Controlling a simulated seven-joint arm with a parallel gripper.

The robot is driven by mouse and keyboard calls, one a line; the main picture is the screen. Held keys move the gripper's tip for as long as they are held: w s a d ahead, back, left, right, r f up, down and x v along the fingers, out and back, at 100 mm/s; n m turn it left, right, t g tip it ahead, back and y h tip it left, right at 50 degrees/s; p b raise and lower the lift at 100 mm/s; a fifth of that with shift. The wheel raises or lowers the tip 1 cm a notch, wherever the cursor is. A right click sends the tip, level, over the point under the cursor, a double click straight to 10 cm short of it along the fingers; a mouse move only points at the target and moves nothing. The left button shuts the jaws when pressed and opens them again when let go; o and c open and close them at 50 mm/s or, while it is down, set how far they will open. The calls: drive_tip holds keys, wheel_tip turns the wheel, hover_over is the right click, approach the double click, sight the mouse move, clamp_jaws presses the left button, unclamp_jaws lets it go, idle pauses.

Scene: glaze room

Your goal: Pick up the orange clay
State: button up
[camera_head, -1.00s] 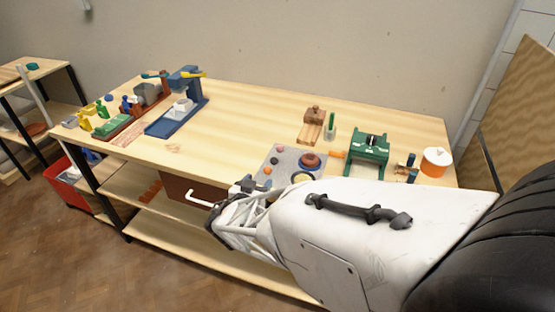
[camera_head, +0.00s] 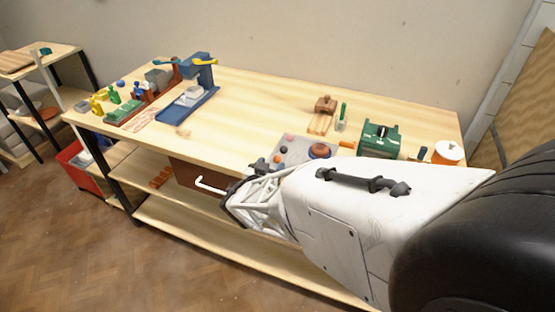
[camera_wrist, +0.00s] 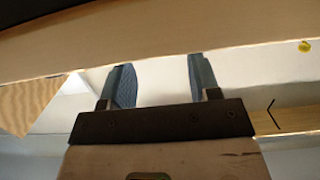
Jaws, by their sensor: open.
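Small clay-like balls lie on a grey board (camera_head: 296,145) near the front edge of the table. One looks orange (camera_head: 277,158) at the board's left side; at this size I cannot be sure which ball is the orange clay. In the wrist view my gripper (camera_wrist: 160,82) is open, with two dark fingers apart and nothing between them. In the head view my arm reaches in from the right, and its end is by the table's front edge, close to the board. My arm hides the board's front part.
A reddish-brown disc (camera_head: 320,151) sits on the board. A green machine (camera_head: 380,139), a white-lidded orange pot (camera_head: 447,153) and a wooden block (camera_head: 325,104) stand nearby. A blue press (camera_head: 195,88) stands farther left. The table's middle (camera_head: 250,105) is clear.

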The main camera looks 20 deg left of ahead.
sight(276, 159)
drive_tip(key=shift+w+a+f, duration=0.1)
drive_tip(key=shift+w+f, duration=0.15)
drive_tip(key=shift+w, duration=1)
drive_tip(key=shift+w+f, duration=0.25)
drive_tip(key=shift+w, duration=1)
drive_tip(key=shift+c, duration=0.4)
drive_tip(key=c, duration=0.9)
